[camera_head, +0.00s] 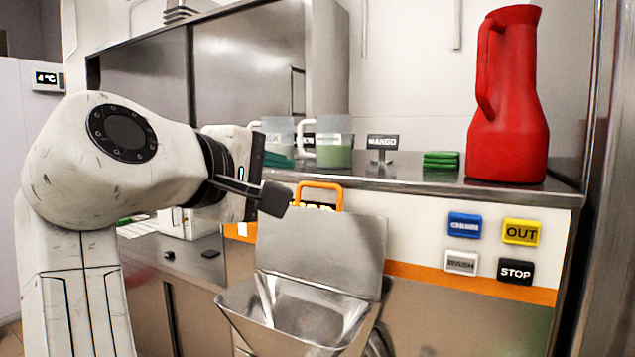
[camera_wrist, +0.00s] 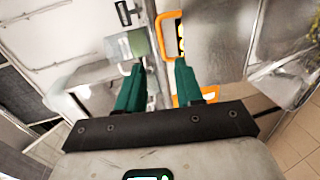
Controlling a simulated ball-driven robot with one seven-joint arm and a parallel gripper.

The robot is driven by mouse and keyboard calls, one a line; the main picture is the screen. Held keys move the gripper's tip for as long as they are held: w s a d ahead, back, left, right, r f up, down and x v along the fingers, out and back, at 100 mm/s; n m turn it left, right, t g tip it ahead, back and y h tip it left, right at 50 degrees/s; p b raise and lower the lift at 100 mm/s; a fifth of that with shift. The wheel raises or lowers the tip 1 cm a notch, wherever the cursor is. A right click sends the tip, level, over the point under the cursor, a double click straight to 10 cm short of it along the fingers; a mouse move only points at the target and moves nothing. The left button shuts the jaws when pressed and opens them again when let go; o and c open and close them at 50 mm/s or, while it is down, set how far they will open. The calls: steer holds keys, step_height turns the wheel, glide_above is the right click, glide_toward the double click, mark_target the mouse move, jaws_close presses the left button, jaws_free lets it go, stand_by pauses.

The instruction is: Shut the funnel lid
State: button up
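The metal funnel (camera_head: 300,310) is mounted on the front of the machine, its mouth open. Its flat metal lid (camera_head: 325,250) stands raised behind the mouth, with an orange handle (camera_head: 320,186) on its top edge. My gripper (camera_head: 279,180) is left of the handle, near its height. In the wrist view my gripper (camera_wrist: 160,65) shows two green fingers spread apart with nothing between them. The orange handle (camera_wrist: 160,38) appears just beyond the fingertips, apparently not touched. The lid (camera_wrist: 218,45) spreads to the right of it.
A red jug (camera_head: 508,105) stands on the steel counter at right. Clear measuring cups (camera_head: 333,142), a MANGO sign (camera_head: 382,142) and green folded cloths (camera_head: 440,160) stand behind the handle. Buttons including yellow OUT (camera_head: 521,232) and black STOP (camera_head: 515,271) are on the front panel.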

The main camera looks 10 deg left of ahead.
mark_target(320, 184)
steer(key=p+x, duration=0.2)
steer(key=x, duration=0.8)
steer(key=shift+w+f+p, duration=0.1)
steer(key=shift+w+p, duration=0.1)
steer(key=shift+p, duration=0.2)
steer(key=shift+c, duration=0.5)
jaws_close()
stand_by(0.4)
